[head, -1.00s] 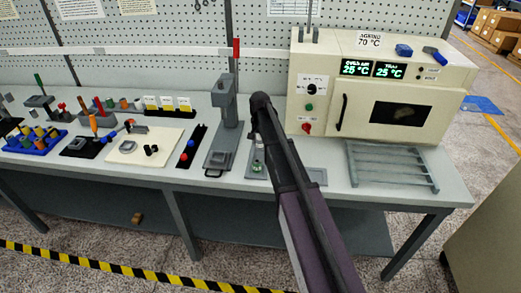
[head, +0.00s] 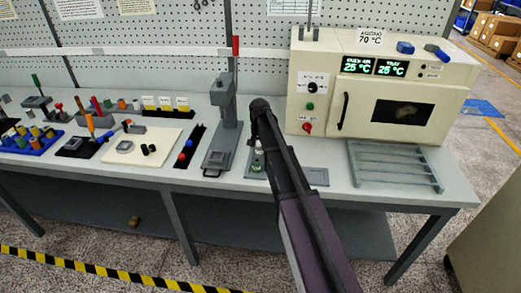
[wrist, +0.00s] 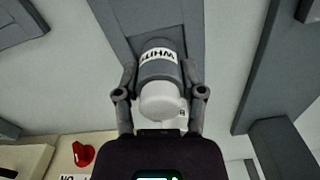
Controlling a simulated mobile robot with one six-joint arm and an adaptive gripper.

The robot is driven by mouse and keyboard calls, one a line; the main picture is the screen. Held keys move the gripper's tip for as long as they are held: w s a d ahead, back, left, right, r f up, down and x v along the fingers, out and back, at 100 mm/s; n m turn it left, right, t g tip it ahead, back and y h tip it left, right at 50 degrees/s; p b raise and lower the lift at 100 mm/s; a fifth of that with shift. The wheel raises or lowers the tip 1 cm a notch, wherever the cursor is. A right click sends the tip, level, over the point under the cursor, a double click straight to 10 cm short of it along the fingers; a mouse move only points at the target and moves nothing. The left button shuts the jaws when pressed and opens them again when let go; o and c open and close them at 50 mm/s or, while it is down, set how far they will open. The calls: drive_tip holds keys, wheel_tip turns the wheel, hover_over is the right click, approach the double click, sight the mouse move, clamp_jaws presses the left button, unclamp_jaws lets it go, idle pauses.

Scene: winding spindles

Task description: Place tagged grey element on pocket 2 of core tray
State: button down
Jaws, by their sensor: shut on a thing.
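In the wrist view, my gripper (wrist: 159,66) is shut on the tagged grey element (wrist: 160,72), a grey cylinder with a white, partly readable tag and a pale rounded end. Its two fingers press on opposite sides. In the head view my arm hides most of the gripper, which is over the bench beside the white oven; a small pale part shows at its left edge. A blue tray (head: 46,149) with several coloured cylinders stands at the far left of the bench. I cannot tell whether it is the core tray, and no pocket numbers are readable.
A grey press (head: 223,130) stands left of my arm. The oven (head: 338,75), its door shut, stands behind and to the right. A slatted grey rack (head: 395,168) lies at the right. A cream board (head: 155,150) and a black strip with knobs (head: 189,148) lie left.

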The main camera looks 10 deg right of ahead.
drive_tip(key=shift+f, duration=0.2)
drive_tip(key=shift+c, duration=1)
unclamp_jaws()
drive_tip(key=shift+r, duration=0.1)
drive_tip(key=shift+r, duration=0.1)
wheel_tip(320, 180, up, 12)
drive_tip(key=p, duration=1.2)
drive_tip(key=s+n, duration=0.5)
drive_tip(key=s, duration=2.4)
drive_tip(key=shift+d+n, duration=0.15)
drive_tip(key=shift+n, duration=0.15)
